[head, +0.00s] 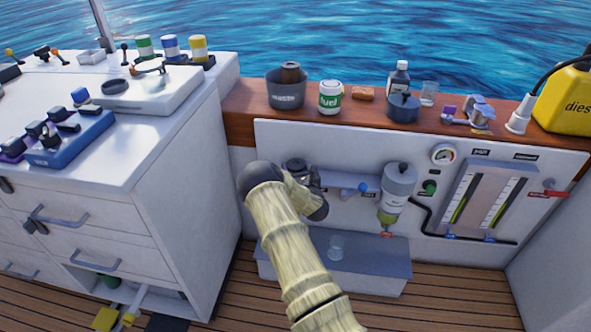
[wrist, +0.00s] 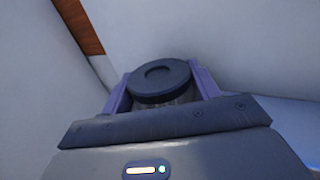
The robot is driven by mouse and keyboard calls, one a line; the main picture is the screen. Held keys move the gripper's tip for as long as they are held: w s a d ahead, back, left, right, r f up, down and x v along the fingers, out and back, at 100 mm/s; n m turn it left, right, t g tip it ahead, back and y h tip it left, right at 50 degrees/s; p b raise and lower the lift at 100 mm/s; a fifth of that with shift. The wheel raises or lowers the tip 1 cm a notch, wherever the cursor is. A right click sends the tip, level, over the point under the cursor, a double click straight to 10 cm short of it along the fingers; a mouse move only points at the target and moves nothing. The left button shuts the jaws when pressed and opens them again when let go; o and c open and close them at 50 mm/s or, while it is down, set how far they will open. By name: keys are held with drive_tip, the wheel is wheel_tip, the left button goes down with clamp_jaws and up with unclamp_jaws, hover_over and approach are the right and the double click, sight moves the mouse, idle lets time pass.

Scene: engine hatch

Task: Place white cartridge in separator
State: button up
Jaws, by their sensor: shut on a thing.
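My gripper (wrist: 163,88) is shut on a dark-topped cylinder (wrist: 162,80). Its round black top has a shallow recess, and its greyish side shows a little between the purple fingers. In the head view my gripper (head: 308,182) is at the left part of the white wall panel, with a dark round top (head: 295,165) beside it. My arm hides what is below. I cannot tell whether the held cylinder is the white cartridge or sits in a housing. A grey-topped separator-like unit (head: 399,178) with a clear, greenish lower part is on the panel to the right.
A grey step (head: 370,265) is below. The white cabinet (head: 185,180) stands left, with green, blue and yellow banded cylinders (head: 171,46) on top.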

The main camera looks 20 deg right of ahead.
drive_tip(key=shift+f, duration=0.1)
drive_tip(key=o, duration=1.3)
drive_tip(key=shift+s+r, duration=0.1)
drive_tip(key=shift+r, duration=0.1)
drive_tip(key=s+a+p, duration=0.1)
drive_tip(key=s+p, duration=0.1)
drive_tip(key=s, duration=0.9)
drive_tip(key=shift+s+a, duration=0.25)
drive_tip(key=shift+s, duration=0.1)
